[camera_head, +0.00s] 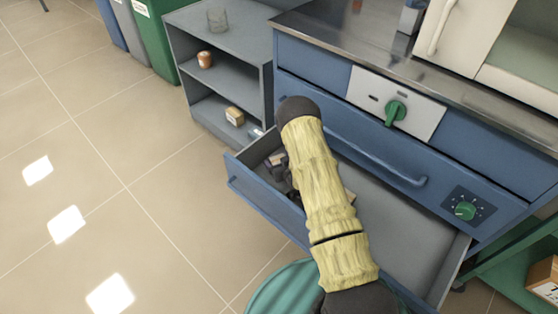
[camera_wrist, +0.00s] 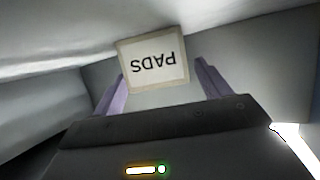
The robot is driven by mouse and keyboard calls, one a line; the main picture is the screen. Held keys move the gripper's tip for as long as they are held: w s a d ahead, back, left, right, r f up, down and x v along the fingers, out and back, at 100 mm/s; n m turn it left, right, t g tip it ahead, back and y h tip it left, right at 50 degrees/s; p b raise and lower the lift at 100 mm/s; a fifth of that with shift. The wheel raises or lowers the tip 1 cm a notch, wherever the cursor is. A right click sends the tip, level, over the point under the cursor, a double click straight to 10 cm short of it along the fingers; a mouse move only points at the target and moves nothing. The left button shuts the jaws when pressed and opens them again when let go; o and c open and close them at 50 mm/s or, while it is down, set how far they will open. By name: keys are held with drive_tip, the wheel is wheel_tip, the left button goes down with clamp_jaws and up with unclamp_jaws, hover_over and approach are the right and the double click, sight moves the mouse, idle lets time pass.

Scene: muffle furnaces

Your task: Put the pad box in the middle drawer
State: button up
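The pad box, pale with a white label reading PADS upside down, is in the wrist view (camera_wrist: 153,66). My gripper (camera_wrist: 162,75) has its two purple fingers on either side of the box. A narrow gap shows between the box and the right finger; the left fingertip is very close to its edge. In the head view my gripper (camera_head: 279,176) is down inside the open drawer (camera_head: 400,232), near its left end, partly hidden by my arm. The drawer is pulled out below a closed blue front with a handle (camera_head: 378,158). Lower drawers are not visible.
A grey shelf unit (camera_head: 222,72) with a beaker, an orange-brown jar and a small carton stands behind left. The furnace (camera_head: 500,45) is on the steel top. The floor at left is clear.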

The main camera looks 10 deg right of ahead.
drive_tip(key=shift+s+f, duration=0.1)
drive_tip(key=shift+f, duration=0.05)
drive_tip(key=shift+a+r, duration=0.1)
drive_tip(key=shift+r, duration=0.1)
drive_tip(key=p+v, duration=0.4)
drive_tip(key=v, duration=0.8)
drive_tip(key=shift+r+p, duration=0.35)
drive_tip(key=shift+r, duration=0.05)
wheel_tip(320, 180, up, 14)
drive_tip(key=d+m+g+h, duration=0.1)
drive_tip(key=g+h, duration=0.2)
drive_tip(key=g, duration=0.2)
drive_tip(key=s+a+r+g, duration=0.1)
drive_tip(key=s+r+g, duration=0.1)
drive_tip(key=s+r, duration=0.4)
drive_tip(key=s+a+r+m+g, duration=0.1)
drive_tip(key=s+r+g, duration=0.2)
drive_tip(key=s+r, duration=0.4)
drive_tip(key=s, duration=0.6)
drive_tip(key=shift+a+m+g, duration=0.3)
drive_tip(key=shift+a, duration=0.05)
